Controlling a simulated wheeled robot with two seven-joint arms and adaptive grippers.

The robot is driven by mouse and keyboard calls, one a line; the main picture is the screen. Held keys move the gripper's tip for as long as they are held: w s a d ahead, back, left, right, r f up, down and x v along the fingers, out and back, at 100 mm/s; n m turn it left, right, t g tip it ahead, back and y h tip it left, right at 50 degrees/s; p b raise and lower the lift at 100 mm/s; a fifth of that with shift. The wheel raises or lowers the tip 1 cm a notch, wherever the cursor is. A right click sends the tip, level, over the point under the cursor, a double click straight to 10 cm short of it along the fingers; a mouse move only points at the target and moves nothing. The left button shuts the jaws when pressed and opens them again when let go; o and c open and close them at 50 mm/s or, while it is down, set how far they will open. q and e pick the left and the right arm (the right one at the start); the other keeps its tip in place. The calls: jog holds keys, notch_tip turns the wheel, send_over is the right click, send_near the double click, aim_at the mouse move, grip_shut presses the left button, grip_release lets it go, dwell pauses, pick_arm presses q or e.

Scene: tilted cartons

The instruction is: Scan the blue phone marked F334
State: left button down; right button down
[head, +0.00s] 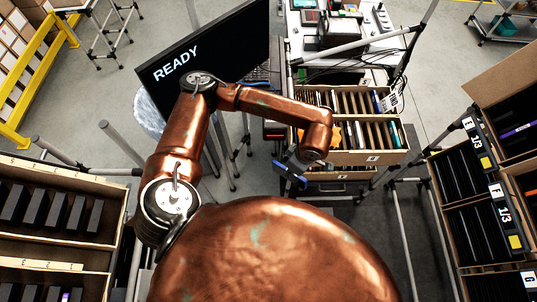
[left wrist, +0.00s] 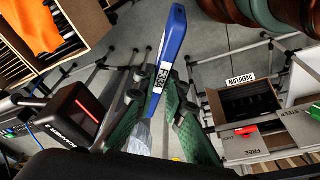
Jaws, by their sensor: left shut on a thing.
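The blue phone (left wrist: 174,38) is held upright between the green fingers of my left gripper (left wrist: 158,97) in the left wrist view. Its white label (left wrist: 162,78) reads F334 and faces the wrist camera. In the head view the phone (head: 290,174) hangs at the end of my copper arm, just in front of the carton of phones; the gripper (head: 297,160) is small and dark there. A black box scanner with a red line (left wrist: 76,114) stands left of the gripper in the left wrist view, apart from the phone. My right gripper is out of view.
A monitor (head: 205,62) reads READY. A divided carton (head: 378,157) of phones stands behind the gripper. Shelves of dark items (head: 470,225) line the right, and another carton (head: 60,176) the left. An OVERFLOW bin (left wrist: 252,101) shows in the left wrist view.

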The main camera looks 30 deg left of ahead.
pick_arm(q)
jog(key=s+a+r+n+g+p, duration=0.35)
jog(key=a+r+n+p, duration=0.3)
jog(key=n+p, duration=0.5)
jog(key=shift+m+t, duration=0.25)
jog(key=shift+t, duration=0.1)
jog(key=w+f+b, duration=0.1)
jog(key=w+a+f+b, duration=0.1)
jog(key=f, duration=0.1)
jog(key=w+f+b, duration=0.1)
jog(key=shift+w+a+f, duration=0.2)
jog(key=shift+a+f, duration=0.1)
jog(key=shift+a, duration=0.1)
jog(key=shift+r+p, duration=1.1)
jog(key=shift+r, duration=1.4)
